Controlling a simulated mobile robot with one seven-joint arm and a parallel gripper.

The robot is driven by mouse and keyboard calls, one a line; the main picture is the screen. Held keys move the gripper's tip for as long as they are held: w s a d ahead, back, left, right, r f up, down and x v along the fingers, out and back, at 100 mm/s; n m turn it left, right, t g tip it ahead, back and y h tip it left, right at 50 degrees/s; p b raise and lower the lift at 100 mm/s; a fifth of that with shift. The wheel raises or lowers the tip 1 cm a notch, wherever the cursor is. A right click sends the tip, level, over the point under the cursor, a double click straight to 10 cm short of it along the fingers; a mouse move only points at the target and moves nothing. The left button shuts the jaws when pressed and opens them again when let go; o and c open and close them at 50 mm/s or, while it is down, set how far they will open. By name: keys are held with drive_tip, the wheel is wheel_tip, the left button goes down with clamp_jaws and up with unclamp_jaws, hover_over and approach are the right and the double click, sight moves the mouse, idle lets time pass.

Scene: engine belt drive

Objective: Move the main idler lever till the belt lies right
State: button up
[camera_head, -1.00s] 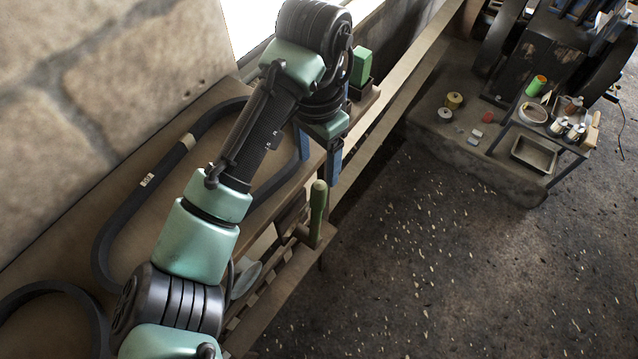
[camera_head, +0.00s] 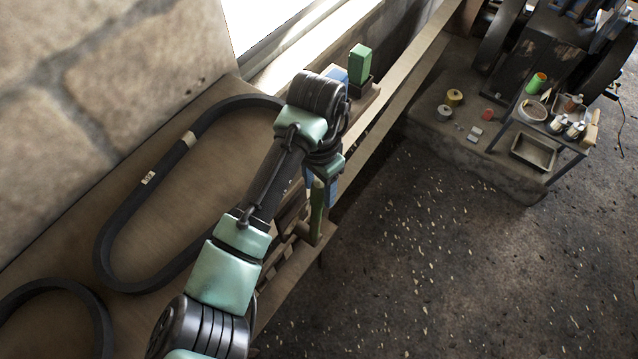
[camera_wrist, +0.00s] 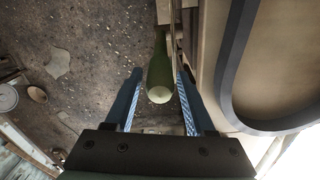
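The lever's green handle (camera_head: 317,212) stands upright at the front edge of the wooden bench. My gripper (camera_head: 322,187) is over the handle, its blue fingers pointing down. In the wrist view the green handle (camera_wrist: 158,88) lies between the two fingers of my gripper (camera_wrist: 160,76). The fingers are apart, with a clear gap on the left and the handle nearer the right finger. The lever's lower part is mostly hidden. Long tan strips (camera_head: 398,95) run from the bench toward the engine (camera_head: 545,55); I cannot tell which is the belt.
A dark loop (camera_head: 104,240) lies on the bench, and part of another (camera_head: 98,318) shows at lower left. A green block (camera_head: 360,62) stands at the bench's far end. A small side table (camera_head: 540,128) with cans and a tray stands by the engine. The floor at right is open.

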clamp_jaws()
idle(1.1)
